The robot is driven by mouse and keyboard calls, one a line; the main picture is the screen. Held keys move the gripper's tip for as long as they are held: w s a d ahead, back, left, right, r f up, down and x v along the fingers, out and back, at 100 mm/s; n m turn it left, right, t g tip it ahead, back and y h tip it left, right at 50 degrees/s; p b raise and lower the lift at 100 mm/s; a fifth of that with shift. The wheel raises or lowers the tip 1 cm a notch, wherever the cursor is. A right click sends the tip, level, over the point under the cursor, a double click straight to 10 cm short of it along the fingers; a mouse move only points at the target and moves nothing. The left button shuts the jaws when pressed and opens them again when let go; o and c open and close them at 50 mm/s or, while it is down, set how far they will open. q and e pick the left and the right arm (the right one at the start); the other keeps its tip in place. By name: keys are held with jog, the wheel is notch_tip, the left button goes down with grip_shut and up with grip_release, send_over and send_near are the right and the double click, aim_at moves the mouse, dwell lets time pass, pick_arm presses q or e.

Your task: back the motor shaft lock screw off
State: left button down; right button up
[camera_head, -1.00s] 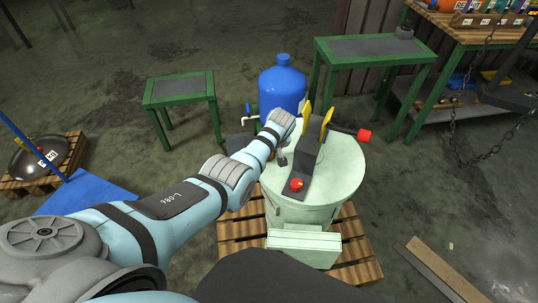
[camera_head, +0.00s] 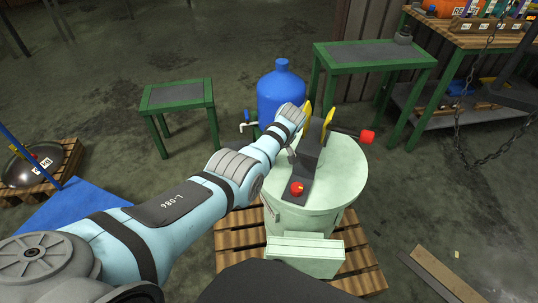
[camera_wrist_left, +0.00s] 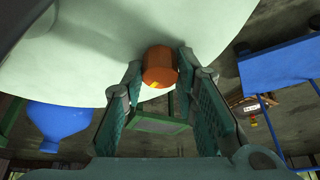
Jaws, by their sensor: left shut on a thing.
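An orange-red cylindrical knob (camera_wrist_left: 160,66), which looks like the motor shaft lock screw, shows against a pale green rounded surface in the left wrist view. The fingers of my left gripper (camera_wrist_left: 159,72) stand on both sides of the knob and are shut on it near their tips. In the head view my left arm reaches to the left side of the pale green drum (camera_head: 335,185). The gripper there is mostly hidden by the wrist, and the knob it holds cannot be made out. My right gripper is not in view.
On the drum are a dark bracket with yellow plates (camera_head: 329,118), a red handle on a rod (camera_head: 367,136) and a red ball knob (camera_head: 297,188). The drum stands on a wooden pallet (camera_head: 232,242). A blue tank (camera_head: 281,95) and green tables (camera_head: 376,52) stand behind it.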

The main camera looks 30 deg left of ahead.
pick_arm(q)
jog(key=c, duration=1.3)
grip_release()
jog(key=shift+d, duration=0.1)
jog(key=v, duration=1.2)
jog(key=shift+d, duration=0.1)
